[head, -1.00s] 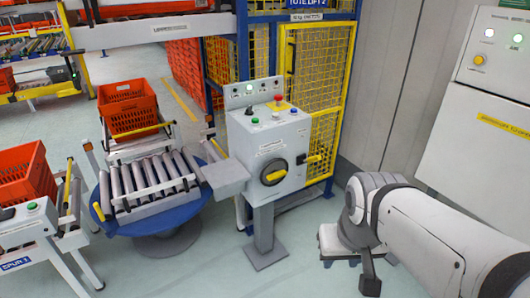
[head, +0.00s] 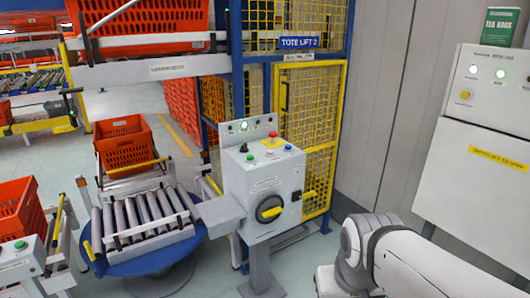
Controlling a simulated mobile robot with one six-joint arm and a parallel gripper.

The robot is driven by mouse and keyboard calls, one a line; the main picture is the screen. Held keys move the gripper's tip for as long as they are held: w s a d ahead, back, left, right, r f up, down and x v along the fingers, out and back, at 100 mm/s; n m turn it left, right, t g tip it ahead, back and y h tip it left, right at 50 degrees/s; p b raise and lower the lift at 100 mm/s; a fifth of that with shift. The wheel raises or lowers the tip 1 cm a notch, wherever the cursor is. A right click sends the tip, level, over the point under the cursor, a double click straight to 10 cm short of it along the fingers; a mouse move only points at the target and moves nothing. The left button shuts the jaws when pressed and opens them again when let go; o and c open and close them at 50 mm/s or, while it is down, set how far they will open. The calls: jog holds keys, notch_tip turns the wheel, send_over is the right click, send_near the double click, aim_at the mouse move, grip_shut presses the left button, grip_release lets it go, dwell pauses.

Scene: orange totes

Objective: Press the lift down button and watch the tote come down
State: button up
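The grey control box (head: 264,190) stands on a post in the middle of the head view. Its sloped top carries a red button (head: 272,134), a green button (head: 270,153), a blue button (head: 289,147), a black button (head: 243,147) and a white button (head: 250,157). I cannot read which one is lift down. The tote lift (head: 300,75) is a yellow mesh cage on blue posts behind the box, signed TOTE LIFT 2. A large orange tote (head: 135,17) sits on the upper conveyor left of the lift. My arm is at the lower right; my gripper is out of view.
A blue turntable with rollers (head: 150,262) stands left of the box. An orange tote (head: 122,145) sits behind it, another (head: 18,208) at the left edge. A white cabinet (head: 480,130) with a green tea bags box (head: 498,27) on top stands at the right.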

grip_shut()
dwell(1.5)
